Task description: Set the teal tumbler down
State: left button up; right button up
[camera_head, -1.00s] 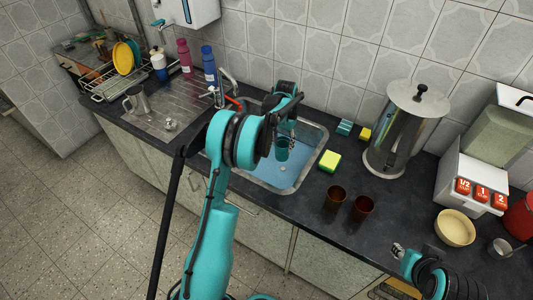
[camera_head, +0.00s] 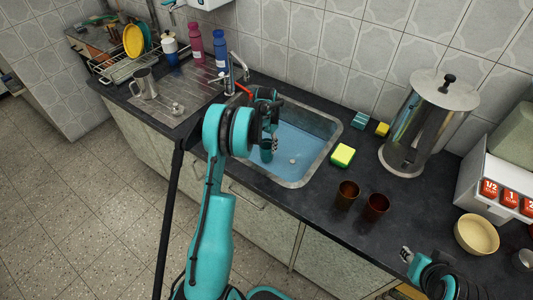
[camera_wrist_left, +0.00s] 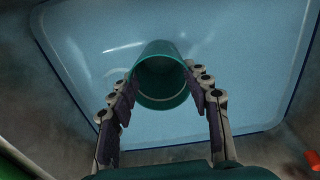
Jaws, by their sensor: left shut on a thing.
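The teal tumbler (camera_wrist_left: 162,78) is between the fingers of my left gripper (camera_wrist_left: 160,98) in the left wrist view. The gripper is shut on it, and I see into its open mouth. Behind it is the blue sink basin (camera_wrist_left: 225,55). In the head view my left gripper (camera_head: 270,146) is over the left part of the sink (camera_head: 325,150); my arm mostly hides the tumbler there. My right gripper (camera_head: 406,254) is low at the right, over the counter's front edge, too small to tell its jaws.
A steel urn (camera_head: 425,125) and a cream bowl (camera_head: 477,235) are farther right. The faucet (camera_head: 232,72) rises behind the sink. Dark counter (camera_head: 410,200) is bare between them.

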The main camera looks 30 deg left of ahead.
pick_arm(q)
jog(key=shift+f+b, duration=0.9)
jog(key=shift+f, duration=1.15)
jog(key=shift+f, duration=0.1)
jog(key=o, duration=1.2)
